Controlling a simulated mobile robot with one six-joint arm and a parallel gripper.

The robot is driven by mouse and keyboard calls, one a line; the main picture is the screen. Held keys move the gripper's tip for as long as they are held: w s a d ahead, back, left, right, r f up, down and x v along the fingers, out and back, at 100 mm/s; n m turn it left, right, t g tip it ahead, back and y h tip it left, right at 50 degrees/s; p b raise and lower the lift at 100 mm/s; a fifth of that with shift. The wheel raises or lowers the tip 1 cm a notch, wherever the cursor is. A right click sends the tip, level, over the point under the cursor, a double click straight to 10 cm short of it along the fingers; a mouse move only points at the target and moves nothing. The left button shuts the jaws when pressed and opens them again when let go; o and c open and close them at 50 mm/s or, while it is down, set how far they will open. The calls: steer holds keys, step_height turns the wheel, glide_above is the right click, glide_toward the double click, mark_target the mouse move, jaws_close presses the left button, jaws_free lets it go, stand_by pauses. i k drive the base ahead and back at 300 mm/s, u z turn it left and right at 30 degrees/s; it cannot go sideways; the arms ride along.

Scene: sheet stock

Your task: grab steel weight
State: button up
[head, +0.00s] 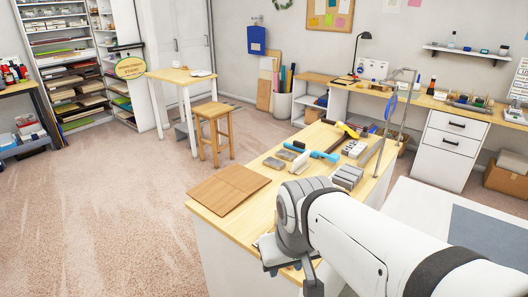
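A grey ribbed metal-looking block (347,177) lies on the wooden workbench (235,228), just beyond my arm. It may be the steel weight, but I cannot tell for sure. A smaller grey block (274,162) and a pale upright block (300,162) stand to its left on the same bench. My gripper (285,268) is at the near edge of the bench, below my white arm and grey wrist. It is apart from these blocks. Its fingertips are mostly hidden or too small to make out, so I cannot see whether it is open.
Brown boards (228,188) lie at the bench's left end. A blue-handled roller (322,155), a yellow-and-black tool (347,129) and more small blocks crowd the bench's middle and far end. A wooden stool (214,130) stands beyond it. The carpeted floor at left is clear.

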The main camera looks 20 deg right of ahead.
mark_target(286, 155)
steer(key=u, duration=1.1)
steer(key=i, duration=4.3)
steer(key=u, duration=3.3)
